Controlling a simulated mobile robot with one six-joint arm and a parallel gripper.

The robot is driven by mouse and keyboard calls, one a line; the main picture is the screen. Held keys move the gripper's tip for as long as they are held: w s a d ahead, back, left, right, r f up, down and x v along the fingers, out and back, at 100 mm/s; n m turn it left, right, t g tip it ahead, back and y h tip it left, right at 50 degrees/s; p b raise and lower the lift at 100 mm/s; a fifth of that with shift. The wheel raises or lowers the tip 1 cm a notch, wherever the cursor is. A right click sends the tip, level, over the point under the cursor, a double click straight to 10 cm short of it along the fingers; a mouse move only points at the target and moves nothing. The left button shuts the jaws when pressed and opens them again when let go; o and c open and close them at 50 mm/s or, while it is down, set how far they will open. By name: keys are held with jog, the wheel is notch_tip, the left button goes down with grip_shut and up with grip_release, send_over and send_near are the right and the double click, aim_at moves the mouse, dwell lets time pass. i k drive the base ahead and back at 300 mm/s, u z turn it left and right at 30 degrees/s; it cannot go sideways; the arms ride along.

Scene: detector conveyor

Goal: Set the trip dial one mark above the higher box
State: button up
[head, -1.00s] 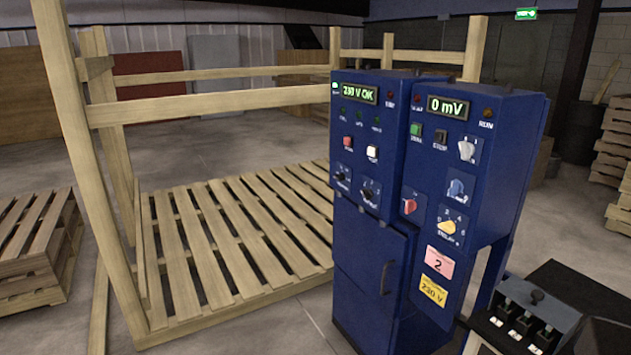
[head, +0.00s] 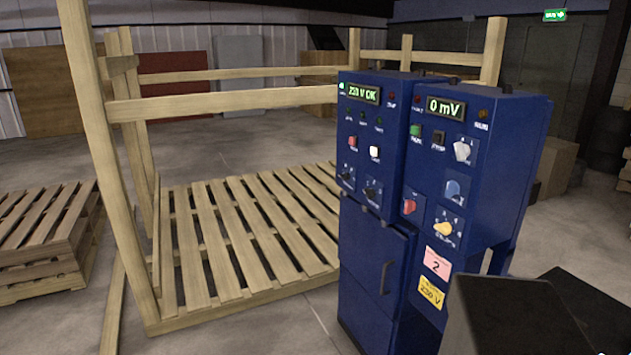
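The blue control cabinet (head: 481,182) stands upright right of centre. Its right panel has a green "0 mV" display (head: 444,108), a white knob (head: 463,151), a blue knob (head: 454,189), a red knob (head: 409,206) and a yellow knob (head: 443,229) with marks around it. Their labels are too blurred to tell which is the trip dial, and the settings cannot be read. I cannot identify the boxes to compare. Dark blocks (head: 510,318) at the lower right look like my arm or gripper, in front of the cabinet's lower right; no fingertips can be made out.
The left panel shows "230 V OK" (head: 362,93). Below are a pink label "2" (head: 437,263) and a yellow "230 V" label (head: 431,292). A wooden pallet frame (head: 240,235) stands left of the cabinet, stacked pallets (head: 45,235) farther left. Grey floor (head: 255,335) shows in front.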

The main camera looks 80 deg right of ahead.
aim_at(346, 176)
jog(key=z, duration=0.3)
jog(key=k, duration=0.15)
jog(key=u, duration=2.05)
jog(key=k, duration=0.75)
jog(key=z, duration=1.75)
